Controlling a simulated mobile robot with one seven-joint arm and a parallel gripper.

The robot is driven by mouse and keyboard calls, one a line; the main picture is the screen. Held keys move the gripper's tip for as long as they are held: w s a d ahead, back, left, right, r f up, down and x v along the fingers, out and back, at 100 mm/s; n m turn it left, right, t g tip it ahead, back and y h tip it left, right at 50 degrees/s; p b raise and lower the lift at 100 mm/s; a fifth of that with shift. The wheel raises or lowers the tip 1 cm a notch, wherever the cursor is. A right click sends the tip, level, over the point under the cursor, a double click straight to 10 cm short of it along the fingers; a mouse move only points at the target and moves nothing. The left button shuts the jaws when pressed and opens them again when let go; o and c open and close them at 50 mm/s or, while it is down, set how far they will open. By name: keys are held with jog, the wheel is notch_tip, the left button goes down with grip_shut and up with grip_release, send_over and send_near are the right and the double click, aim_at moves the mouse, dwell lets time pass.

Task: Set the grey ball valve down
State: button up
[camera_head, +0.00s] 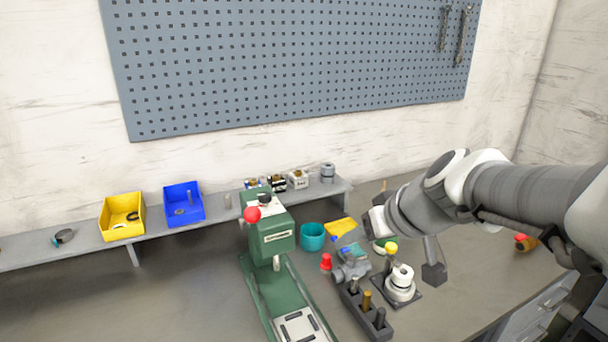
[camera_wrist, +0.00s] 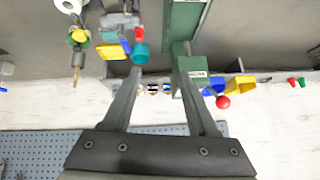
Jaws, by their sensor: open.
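The grey ball valve (camera_head: 352,266), with a blue part at its top, is on the bench behind a dark peg block, right of the green press. In the wrist view a grey body near the top (camera_wrist: 120,20) appears to be the same valve. Whether the valve rests fully on the bench is hard to tell. The fingers are not clearly distinguishable in the head view.
The green press (camera_head: 270,238) with a red knob stands left of the valve. A teal cup (camera_head: 312,237), a dark peg block (camera_head: 367,312) and a white roll on a stand (camera_head: 400,283) crowd around it. Yellow (camera_head: 121,231) and blue (camera_head: 183,214) bins sit on the rear shelf. The left bench is clear.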

jog(key=w+d+f+b, duration=0.3)
jog(key=w+f, duration=0.1)
jog(key=f, duration=0.1)
jog(key=n+t, duration=0.1)
send_near(352, 258)
jog(key=b+x, duration=0.3)
jog(key=x, duration=0.5)
jog(key=shift+f+b, duration=0.15)
jog(key=shift+b, duration=0.15)
grip_shut()
dwell(1.0)
